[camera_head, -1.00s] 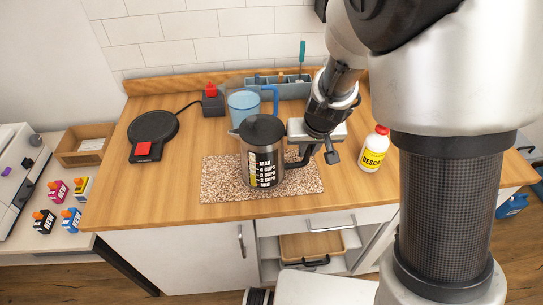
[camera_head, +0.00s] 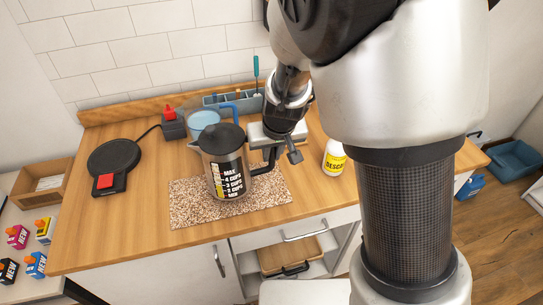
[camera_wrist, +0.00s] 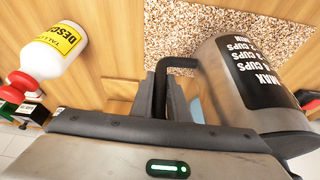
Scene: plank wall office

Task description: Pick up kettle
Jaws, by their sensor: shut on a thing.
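The fingertips are partly hidden.
A blue-handled clear jug (camera_head: 203,119) stands close behind the kettle. A white bottle with a yellow label (camera_head: 334,158) stands to the right. A black round base (camera_head: 113,157) with a red switch lies left. A blue-grey organiser (camera_head: 233,101) is at the back. Front-left counter is clear.

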